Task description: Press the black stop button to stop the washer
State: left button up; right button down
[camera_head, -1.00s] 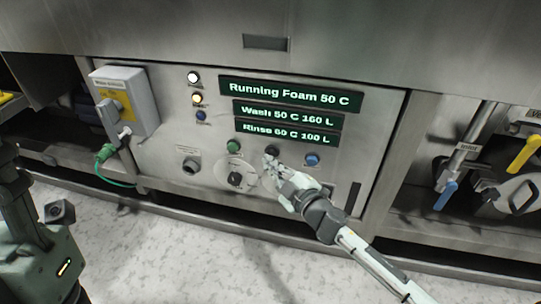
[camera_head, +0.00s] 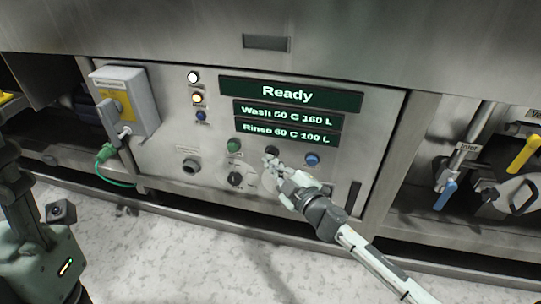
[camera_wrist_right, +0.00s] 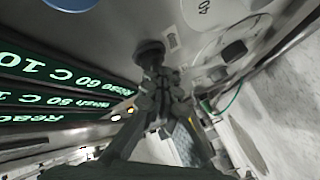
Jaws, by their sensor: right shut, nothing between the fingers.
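The black stop button (camera_head: 271,151) sits on the steel washer panel between the green button (camera_head: 233,145) and the blue button (camera_head: 312,159). My right gripper (camera_head: 271,161) is shut and empty, with its fingertips right at the black button. In the right wrist view the black button (camera_wrist_right: 148,48) is just beyond the closed fingertips (camera_wrist_right: 155,74); I cannot tell whether they touch it. The top display (camera_head: 290,93) reads "Ready". My left arm shows at the left edge, but its gripper is not visible.
A black rotary knob (camera_head: 235,180) is below the green button. A grey switch box (camera_head: 125,103) with a yellow plate and a green-plugged cable (camera_head: 107,152) is at the left. Pipes with a blue handle (camera_head: 446,195) and a yellow handle (camera_head: 524,153) are at the right.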

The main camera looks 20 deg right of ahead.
jog(key=shift+s+a, duration=0.4)
jog(key=shift+s, duration=0.3)
jog(key=shift+a, duration=0.1)
jog(key=s+a, duration=0.1)
jog(key=s, duration=0.1)
jog(key=s+a, duration=0.1)
jog(key=s, duration=0.1)
jog(key=shift+a, duration=0.35)
dwell(0.5)
